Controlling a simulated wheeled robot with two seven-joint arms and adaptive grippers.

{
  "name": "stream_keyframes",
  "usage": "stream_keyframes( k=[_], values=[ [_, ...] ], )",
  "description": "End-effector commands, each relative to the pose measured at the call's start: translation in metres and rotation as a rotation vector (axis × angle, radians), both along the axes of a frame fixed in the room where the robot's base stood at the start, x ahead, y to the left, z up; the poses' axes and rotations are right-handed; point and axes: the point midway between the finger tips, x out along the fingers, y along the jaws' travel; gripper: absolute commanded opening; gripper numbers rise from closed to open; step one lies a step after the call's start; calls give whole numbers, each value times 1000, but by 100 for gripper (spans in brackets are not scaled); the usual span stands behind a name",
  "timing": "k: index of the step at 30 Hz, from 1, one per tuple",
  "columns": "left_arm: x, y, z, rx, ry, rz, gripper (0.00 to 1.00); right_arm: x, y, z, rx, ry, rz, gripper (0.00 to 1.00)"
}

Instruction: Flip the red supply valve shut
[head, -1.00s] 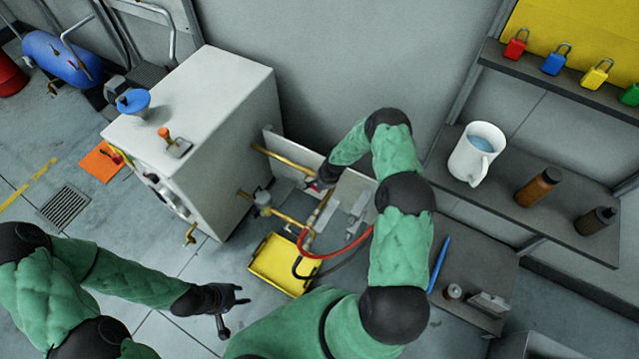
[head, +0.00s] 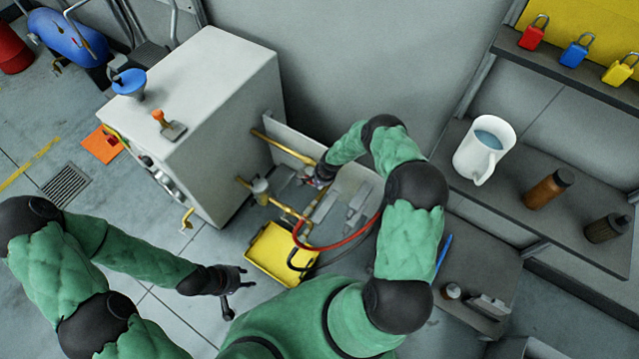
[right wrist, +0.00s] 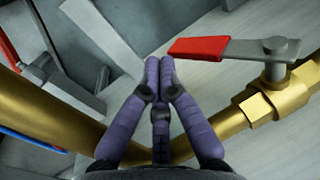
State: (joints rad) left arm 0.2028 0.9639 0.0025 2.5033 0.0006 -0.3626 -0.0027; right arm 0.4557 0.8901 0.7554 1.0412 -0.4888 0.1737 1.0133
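The red supply valve's lever (right wrist: 200,48) is in the right wrist view, its red sleeve pointing left from a grey hub (right wrist: 276,47) on a brass valve body (right wrist: 272,103). My right gripper (right wrist: 159,66) has its purple fingers together, with the tips just left of and below the red lever's free end. Nothing shows between them; I cannot tell whether they touch the lever. In the head view my right gripper (head: 314,179) is at the pipes beside the white cabinet and hides most of the valve. My left gripper (head: 238,290) is open and empty above the floor.
A white cabinet (head: 190,110) stands left of the pipes. A yellow tray (head: 280,255) lies below them, with red and black hoses (head: 345,243) over it. Brass pipe (right wrist: 40,115) runs left of my right fingers. A shelf on the right holds a jug (head: 483,155) and bottles (head: 550,188).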

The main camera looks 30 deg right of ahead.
Motion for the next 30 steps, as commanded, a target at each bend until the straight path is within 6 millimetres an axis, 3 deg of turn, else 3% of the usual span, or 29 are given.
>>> stream_keyframes(
  k=[23, 30],
  values=[
    [0, 0, -5, 0, 0, 0, 40, 2, 1, -3, 0, 0, 1, 0],
    [0, 0, -5, 0, 0, 0, 40, -1, -2, 13, -1, -2, 0, 0]
  ],
)
